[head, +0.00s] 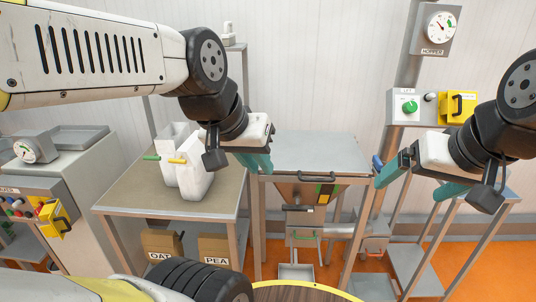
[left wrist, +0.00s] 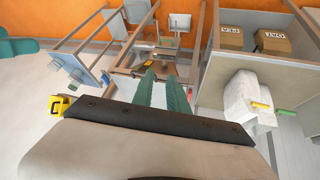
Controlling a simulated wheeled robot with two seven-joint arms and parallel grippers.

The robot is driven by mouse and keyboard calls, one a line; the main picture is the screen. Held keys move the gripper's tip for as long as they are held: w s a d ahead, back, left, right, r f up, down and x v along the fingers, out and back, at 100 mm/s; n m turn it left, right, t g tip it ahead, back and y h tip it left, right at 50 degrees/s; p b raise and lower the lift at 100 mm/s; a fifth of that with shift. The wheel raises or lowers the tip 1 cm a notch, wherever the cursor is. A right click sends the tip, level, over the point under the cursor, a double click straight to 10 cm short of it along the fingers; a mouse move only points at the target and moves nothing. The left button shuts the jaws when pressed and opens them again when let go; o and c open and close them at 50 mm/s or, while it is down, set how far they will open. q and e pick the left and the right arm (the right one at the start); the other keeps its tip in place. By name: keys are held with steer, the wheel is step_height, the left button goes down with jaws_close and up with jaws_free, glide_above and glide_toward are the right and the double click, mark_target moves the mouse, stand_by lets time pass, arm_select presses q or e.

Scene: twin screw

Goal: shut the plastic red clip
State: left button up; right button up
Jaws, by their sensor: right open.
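I cannot make out a red clip in either view. The yellow clip (left wrist: 261,106) and green clip (left wrist: 286,112) also show in the left wrist view. My left gripper (head: 259,163) is right of the bags, its teal fingers a narrow gap apart with nothing seen between them (left wrist: 162,75). My right gripper (head: 409,188) is open and empty at right, near the control box.
The bag table (head: 125,195) has bare room in front of the bags. A steel surface (head: 318,150) stands right of it above a hopper. Cardboard boxes marked OAT (head: 160,243) and PEA (head: 213,250) sit below. A control box (head: 432,107) is at right, a gauge unit (head: 37,150) at left.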

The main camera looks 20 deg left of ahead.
arm_select(q)
steer(key=shift+w, duration=0.3)
jaws_close()
steer(key=w+f+n+g+y, duration=0.1)
steer(key=w+f+y, duration=0.1)
steer(key=w, duration=0.8)
steer(key=w+d+f+n+g+y, duration=0.1)
steer(key=w+f+y, duration=0.2)
steer(key=w, duration=0.7)
steer(key=w+f+n+y, duration=0.2)
steer(key=w+y, duration=0.1)
steer(key=w, duration=0.7)
steer(key=shift+d+f+g+y, duration=0.25)
steer(key=shift+f+g+y, duration=0.15)
steer(key=x, duration=0.9)
steer(key=shift+a+f, duration=0.15)
steer(key=a, duration=0.3)
steer(key=shift+s+a+f, duration=0.15)
steer(key=shift+s+f, duration=0.1)
steer(key=shift+a, duration=0.45)
